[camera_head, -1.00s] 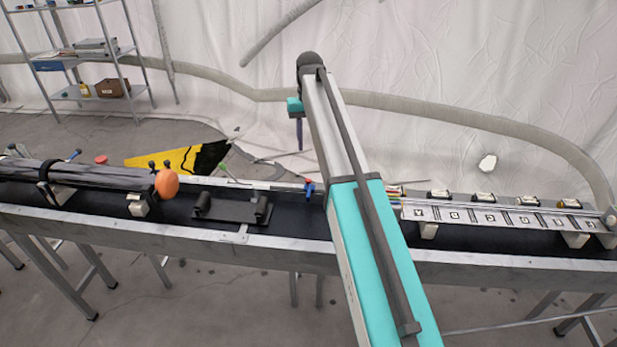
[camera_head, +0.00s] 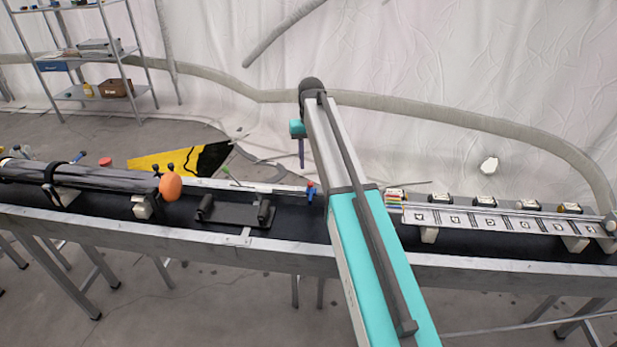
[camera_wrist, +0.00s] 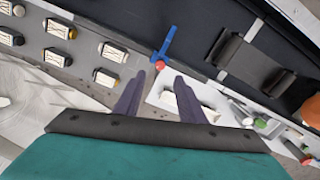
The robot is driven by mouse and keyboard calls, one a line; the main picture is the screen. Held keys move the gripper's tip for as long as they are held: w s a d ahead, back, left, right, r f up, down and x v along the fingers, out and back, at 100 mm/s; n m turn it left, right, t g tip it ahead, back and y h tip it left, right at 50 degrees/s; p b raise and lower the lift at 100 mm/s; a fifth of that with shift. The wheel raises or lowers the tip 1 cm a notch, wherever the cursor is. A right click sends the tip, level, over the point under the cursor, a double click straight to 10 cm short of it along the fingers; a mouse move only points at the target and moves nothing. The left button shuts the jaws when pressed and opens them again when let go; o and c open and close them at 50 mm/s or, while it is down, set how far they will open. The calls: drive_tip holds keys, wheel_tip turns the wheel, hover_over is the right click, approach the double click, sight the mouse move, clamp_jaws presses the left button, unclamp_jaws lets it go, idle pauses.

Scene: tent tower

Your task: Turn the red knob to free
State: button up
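A small red knob (camera_wrist: 160,65) sits at the base of a blue lever (camera_wrist: 167,45) in the wrist view. In the head view, the small red-topped blue piece (camera_head: 311,189) stands at the bench's back edge. My gripper (camera_wrist: 160,76) is open, with its two purple fingers apart and nothing between them. The knob appears in line with the gap between the fingertips; I cannot tell its depth from them. In the head view one finger (camera_head: 301,153) hangs below the arm end. Another red round piece (camera_head: 105,162) lies farther left; it may be another knob. No position label is readable.
A shelf (camera_head: 95,50) stands behind. White fabric hangs at the back.

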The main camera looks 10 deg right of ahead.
sight(310, 183)
drive_tip(key=shift+f+p, duration=1.35)
drive_tip(key=shift+f, duration=2.75)
clamp_jaws()
